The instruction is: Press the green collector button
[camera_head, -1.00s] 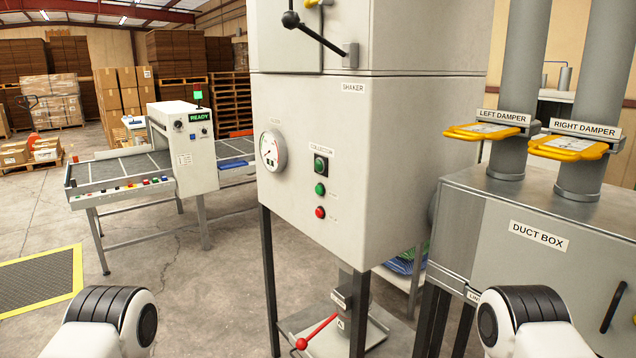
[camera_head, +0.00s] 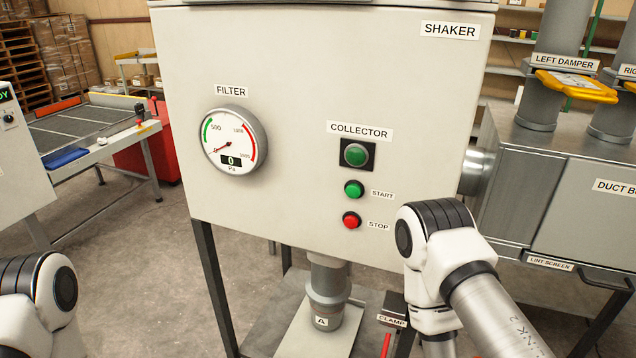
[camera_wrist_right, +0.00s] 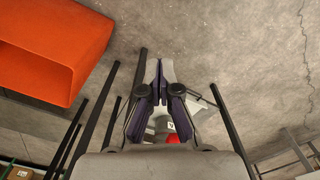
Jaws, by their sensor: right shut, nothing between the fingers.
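The collector cabinet (camera_head: 290,110) fills the middle of the head view. Under its COLLECTOR label (camera_head: 359,131) is a round green button or lamp (camera_head: 355,154) in a black square. Below it are a green START button (camera_head: 354,188) and a red STOP button (camera_head: 351,220). My right arm stands in front of the cabinet's lower right corner, below and right of the buttons; its gripper is hidden in the head view. In the right wrist view, my right gripper (camera_wrist_right: 159,75) is shut and empty, with floor behind it. My left gripper is outside the views.
A FILTER gauge (camera_head: 233,143) reading 0 is left of the buttons. Below the cabinet are a clamp (camera_head: 392,312) and outlet pipe (camera_head: 328,285). The duct box (camera_head: 580,205) stands at right. An orange box (camera_wrist_right: 50,45) shows in the right wrist view.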

